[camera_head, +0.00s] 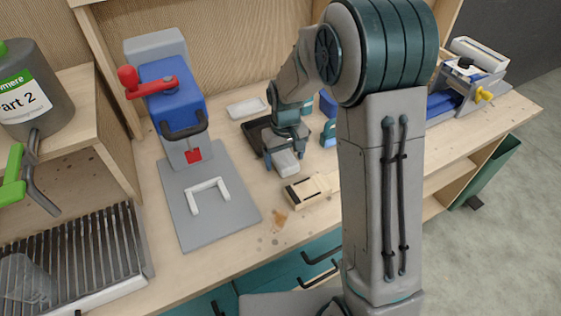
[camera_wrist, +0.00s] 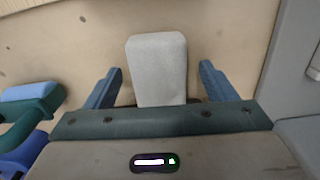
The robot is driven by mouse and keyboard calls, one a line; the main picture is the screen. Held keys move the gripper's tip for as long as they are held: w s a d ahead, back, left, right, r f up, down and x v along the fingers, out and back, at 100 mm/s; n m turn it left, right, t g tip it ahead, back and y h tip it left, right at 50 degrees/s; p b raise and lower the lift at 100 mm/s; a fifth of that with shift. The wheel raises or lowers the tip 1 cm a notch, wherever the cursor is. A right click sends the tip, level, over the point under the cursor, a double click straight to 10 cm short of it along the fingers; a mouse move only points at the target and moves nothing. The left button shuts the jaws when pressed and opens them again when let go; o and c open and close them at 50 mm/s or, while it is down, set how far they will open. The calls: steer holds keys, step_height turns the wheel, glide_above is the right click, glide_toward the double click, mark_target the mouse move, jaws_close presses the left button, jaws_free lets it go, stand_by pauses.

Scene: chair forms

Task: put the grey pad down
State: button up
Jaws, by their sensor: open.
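The grey pad (camera_wrist: 157,68) is a pale block with rounded corners. In the wrist view it lies between the two fingers of my gripper (camera_wrist: 158,85), with a gap on each side. In the head view the pad (camera_head: 287,163) is just below my gripper (camera_head: 283,157), between the dark tray and the light wooden block. It appears to rest on the worktop. My gripper is open and the fingers are apart from the pad. The pad's rear end is hidden by the gripper body in the wrist view.
A dark tray (camera_head: 256,136) lies just behind the gripper. A wooden block (camera_head: 306,190) is in front of the pad. A blue press with a red handle (camera_head: 168,85) stands on a grey plate (camera_head: 180,220) at left. A blue-and-teal item (camera_head: 328,133) is close at right.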

steer(key=c, duration=1.1)
steer(key=shift+r, duration=0.1)
